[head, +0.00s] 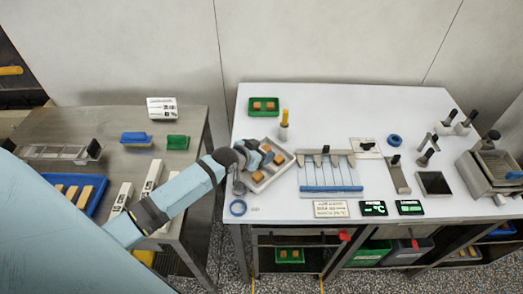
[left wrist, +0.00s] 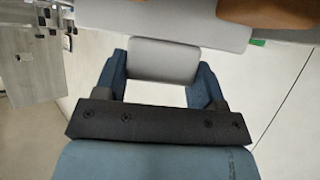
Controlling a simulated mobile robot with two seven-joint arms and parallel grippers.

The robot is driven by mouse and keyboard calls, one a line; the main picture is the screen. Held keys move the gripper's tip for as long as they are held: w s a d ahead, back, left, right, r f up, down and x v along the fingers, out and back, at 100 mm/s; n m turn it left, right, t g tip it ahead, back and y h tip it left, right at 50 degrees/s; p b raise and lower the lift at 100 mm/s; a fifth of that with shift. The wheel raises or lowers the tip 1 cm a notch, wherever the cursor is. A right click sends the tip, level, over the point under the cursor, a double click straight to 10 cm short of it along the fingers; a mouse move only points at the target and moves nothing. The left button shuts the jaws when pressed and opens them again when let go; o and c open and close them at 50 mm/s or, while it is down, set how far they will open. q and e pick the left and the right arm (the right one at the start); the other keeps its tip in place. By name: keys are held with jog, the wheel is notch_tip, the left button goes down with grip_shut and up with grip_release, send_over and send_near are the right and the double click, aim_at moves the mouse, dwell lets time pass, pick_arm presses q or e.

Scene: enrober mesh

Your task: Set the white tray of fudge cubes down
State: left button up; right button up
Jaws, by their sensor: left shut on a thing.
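The white tray (head: 277,175) holds brown fudge cubes and is at the left part of the white table. My left gripper (head: 252,158) is shut on its left side. In the left wrist view, the pale tray (left wrist: 190,25) crosses the top of the picture, with part of a brown cube (left wrist: 255,10) at the upper right. The blue fingers of my left gripper (left wrist: 162,62) show below it. My gripper and arm hide part of the tray, and I cannot tell whether its underside touches the table. My right gripper is not in view.
A green tray with cubes (head: 264,106) and a yellow-handled tool (head: 284,125) stand behind. The white table (head: 330,115) is clear toward the back middle.

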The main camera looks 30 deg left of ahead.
pick_arm(q)
jog(key=o, duration=1.3)
jog(key=shift+c, duration=0.2)
jog(key=shift+r, duration=0.1)
jog(key=shift+s+a+r, duration=0.1)
jog(key=shift+s, duration=0.25)
jog(key=b+v, duration=0.1)
jog(key=v, duration=1)
jog(key=shift+s, duration=0.15)
